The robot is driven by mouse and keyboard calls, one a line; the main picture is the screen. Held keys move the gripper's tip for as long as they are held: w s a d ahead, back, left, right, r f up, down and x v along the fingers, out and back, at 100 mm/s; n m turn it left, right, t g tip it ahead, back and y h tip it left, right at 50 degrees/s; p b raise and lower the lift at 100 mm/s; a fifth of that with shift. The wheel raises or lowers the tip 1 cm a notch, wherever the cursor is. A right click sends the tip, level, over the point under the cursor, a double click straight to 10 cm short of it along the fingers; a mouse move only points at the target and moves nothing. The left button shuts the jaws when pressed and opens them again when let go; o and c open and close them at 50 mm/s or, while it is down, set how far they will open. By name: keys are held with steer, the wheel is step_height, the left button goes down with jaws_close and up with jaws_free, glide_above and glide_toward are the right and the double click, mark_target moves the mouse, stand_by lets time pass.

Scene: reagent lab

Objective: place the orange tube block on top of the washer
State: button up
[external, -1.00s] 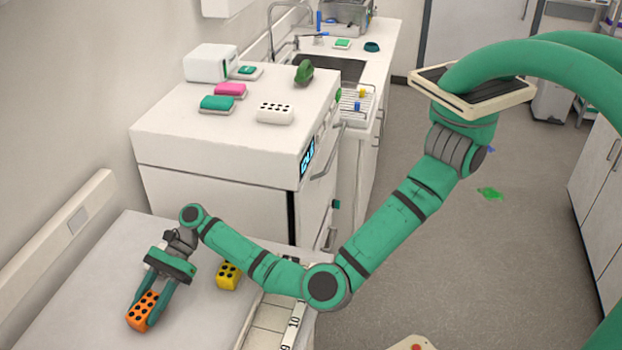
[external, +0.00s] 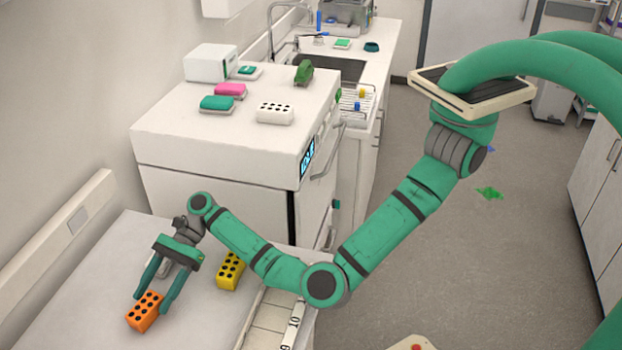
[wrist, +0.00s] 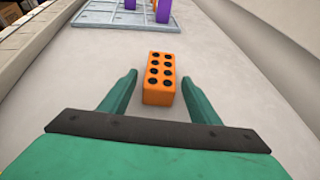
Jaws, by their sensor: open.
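The orange tube block (external: 145,311), with two rows of dark holes, rests on the pale counter at the lower left. My gripper (external: 151,306) is open, with its fingers just behind and to either side of the block. In the wrist view the orange block (wrist: 159,79) lies ahead of and between the fingertips of my gripper (wrist: 164,84), with a gap on each side. The washer (external: 232,140) is the white boxy machine behind the counter, with a lit display on its front and a flat top.
On the washer's top are a white tube block (external: 275,113), a teal item (external: 216,104), a pink item (external: 230,90), a green object (external: 303,71) and a white box (external: 211,63). A yellow tube block (external: 230,271) stands right of my gripper. A grey rack (wrist: 126,17) lies beyond the orange block.

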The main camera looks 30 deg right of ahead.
mark_target(144, 306)
steer(key=shift+w+d+r, duration=0.15)
steer(key=shift+w+d, duration=0.1)
steer(key=shift+d, duration=0.1)
